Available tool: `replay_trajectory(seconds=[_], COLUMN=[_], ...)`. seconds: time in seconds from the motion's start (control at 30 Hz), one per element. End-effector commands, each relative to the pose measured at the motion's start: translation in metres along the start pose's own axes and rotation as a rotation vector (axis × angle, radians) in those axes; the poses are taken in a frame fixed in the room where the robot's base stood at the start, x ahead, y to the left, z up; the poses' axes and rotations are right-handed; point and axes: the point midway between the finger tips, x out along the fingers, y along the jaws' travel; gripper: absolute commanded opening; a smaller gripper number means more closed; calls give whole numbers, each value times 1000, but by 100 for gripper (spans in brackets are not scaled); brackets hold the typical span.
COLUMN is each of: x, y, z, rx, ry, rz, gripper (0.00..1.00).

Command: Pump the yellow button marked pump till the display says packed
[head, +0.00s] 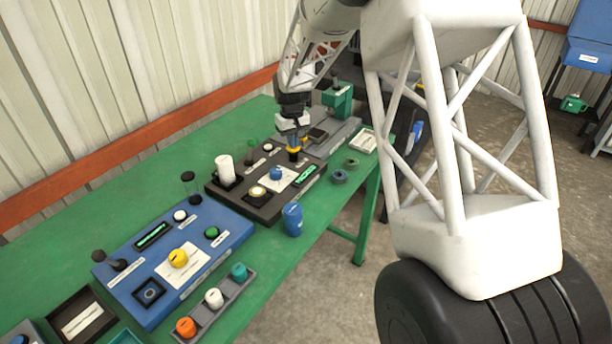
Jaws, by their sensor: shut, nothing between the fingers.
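A yellow button (294,150) with a dark base stands on the black panel (229,200), near its far edge, in the head view. My gripper (293,145) is shut and empty, pointing down right over the yellow button. Its tips meet the button's top in the picture; whether they touch or press it I cannot tell. The button's marking is hidden or too small to read.
The black panel also carries a blue knob (276,173), a pale round button (258,192) and a white cylinder (225,168). A blue panel (215,240) with a yellow knob (178,258) is nearer. A blue container (292,219) stands on the green table (262,262).

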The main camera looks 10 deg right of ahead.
Motion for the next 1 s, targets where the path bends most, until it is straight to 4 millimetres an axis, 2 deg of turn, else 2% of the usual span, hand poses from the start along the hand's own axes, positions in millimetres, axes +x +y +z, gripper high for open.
replay_trajectory(seconds=[1.0], x=[-57], y=[0], z=[0], rx=[0], ry=[0], rz=[0], gripper=[0])
